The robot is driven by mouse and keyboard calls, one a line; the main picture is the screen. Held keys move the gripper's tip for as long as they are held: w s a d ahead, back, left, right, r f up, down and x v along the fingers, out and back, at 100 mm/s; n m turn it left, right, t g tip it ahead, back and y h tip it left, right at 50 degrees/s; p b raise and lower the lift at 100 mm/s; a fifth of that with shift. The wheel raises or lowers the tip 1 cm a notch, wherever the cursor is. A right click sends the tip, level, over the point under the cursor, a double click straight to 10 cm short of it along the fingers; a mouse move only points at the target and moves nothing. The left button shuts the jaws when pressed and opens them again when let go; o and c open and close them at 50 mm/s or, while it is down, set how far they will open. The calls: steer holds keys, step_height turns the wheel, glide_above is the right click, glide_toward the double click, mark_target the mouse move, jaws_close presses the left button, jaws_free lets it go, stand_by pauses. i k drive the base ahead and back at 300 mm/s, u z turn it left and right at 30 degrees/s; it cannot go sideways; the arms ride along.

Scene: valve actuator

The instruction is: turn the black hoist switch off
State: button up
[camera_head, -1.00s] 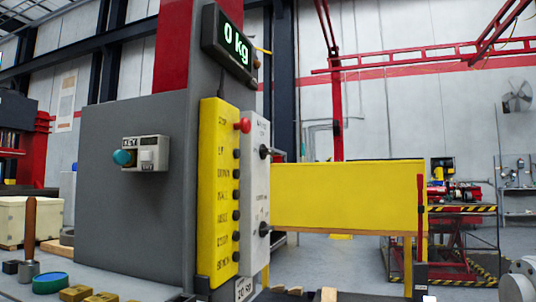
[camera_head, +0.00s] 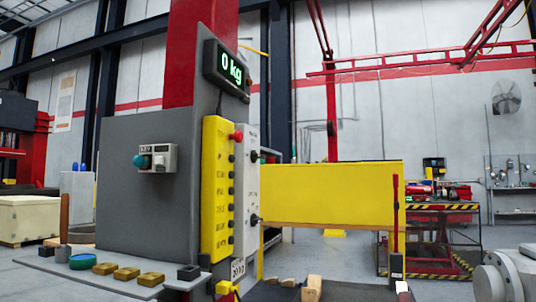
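A tall yellow control panel (camera_head: 216,190) stands on the edge of a grey column, with a red button (camera_head: 236,135) near its top and a column of small black buttons. Beside it, a narrow light grey panel (camera_head: 246,190) carries an upper black switch (camera_head: 254,156) and a lower black switch (camera_head: 255,220). Both stick out to the right. Their labels are too small to read, so I cannot tell which is the hoist switch or how each is set. My gripper is not in view.
A display (camera_head: 226,68) reading "0 kg" hangs above the panels. A grey board (camera_head: 120,210) with a teal-knobbed key box (camera_head: 157,158) is left. A low shelf (camera_head: 110,278) holds small parts. A yellow beam (camera_head: 330,194) and red post (camera_head: 396,225) stand right.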

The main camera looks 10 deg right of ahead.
mark_target(253, 156)
steer(key=z, duration=0.25)
steer(key=i, duration=1.5)
steer(key=u, duration=0.5)
